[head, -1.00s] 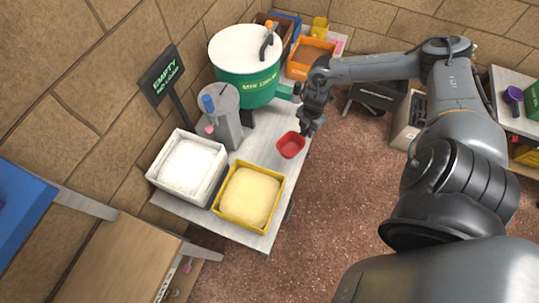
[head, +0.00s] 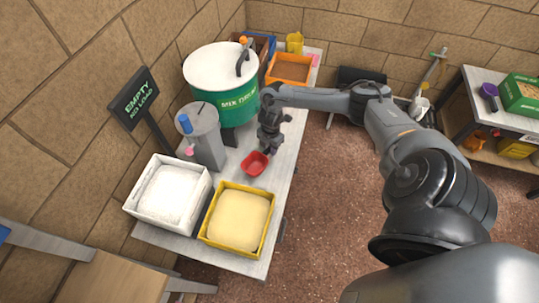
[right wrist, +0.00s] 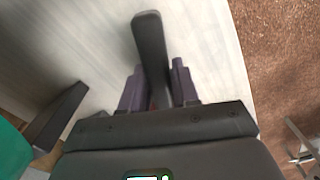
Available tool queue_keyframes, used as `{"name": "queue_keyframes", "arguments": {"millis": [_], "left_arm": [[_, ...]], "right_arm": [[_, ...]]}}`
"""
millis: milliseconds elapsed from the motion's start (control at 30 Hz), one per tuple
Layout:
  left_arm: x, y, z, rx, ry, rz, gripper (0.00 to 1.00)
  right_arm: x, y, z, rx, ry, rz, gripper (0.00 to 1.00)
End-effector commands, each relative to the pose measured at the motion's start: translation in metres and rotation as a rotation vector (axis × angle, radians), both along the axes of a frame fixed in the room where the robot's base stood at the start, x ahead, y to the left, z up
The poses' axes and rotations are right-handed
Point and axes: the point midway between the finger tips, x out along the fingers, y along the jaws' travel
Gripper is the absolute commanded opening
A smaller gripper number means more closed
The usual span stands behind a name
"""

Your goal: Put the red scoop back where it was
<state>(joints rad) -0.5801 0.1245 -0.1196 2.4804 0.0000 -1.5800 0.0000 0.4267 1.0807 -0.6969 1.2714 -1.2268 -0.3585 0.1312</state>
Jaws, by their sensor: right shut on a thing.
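The red scoop (head: 254,163) is at the pale table, between the grey dispenser and the yellow tray. My right gripper (head: 269,146) is at the scoop's far right side, pointing down and shut on it. In the right wrist view, the purple fingers (right wrist: 157,88) stand on both sides of a dark bar, which looks like the scoop's handle, with a trace of red between them. I cannot tell whether the scoop touches the tabletop. My left gripper is not in view.
The yellow tray (head: 263,243) of pale powder and the white box (head: 139,211) of white powder stand at the near end. The grey dispenser (head: 207,150), green drum (head: 238,104) and orange tray (head: 289,82) stand beyond. Bare tabletop (head: 270,189) lies around the scoop.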

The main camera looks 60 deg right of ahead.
Motion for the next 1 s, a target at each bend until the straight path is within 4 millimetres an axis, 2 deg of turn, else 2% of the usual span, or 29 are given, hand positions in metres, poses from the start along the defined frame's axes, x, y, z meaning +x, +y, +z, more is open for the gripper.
{"name": "queue_keyframes", "arguments": {"millis": [167,500,867,900,1000], "left_arm": [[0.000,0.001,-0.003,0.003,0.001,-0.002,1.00],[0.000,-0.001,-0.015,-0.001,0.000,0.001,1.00],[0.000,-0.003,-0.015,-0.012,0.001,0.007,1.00],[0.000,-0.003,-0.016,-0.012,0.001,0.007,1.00],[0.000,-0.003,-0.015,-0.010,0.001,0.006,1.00]], "right_arm": [[0.003,0.000,-0.005,0.000,0.001,0.001,0.00],[0.003,0.000,-0.042,0.000,0.000,-0.001,0.00],[0.003,0.000,-0.044,0.000,0.000,0.000,0.00],[0.003,0.000,-0.045,0.000,0.001,0.000,0.31],[0.003,0.000,-0.044,0.000,0.001,0.001,0.47]]}}
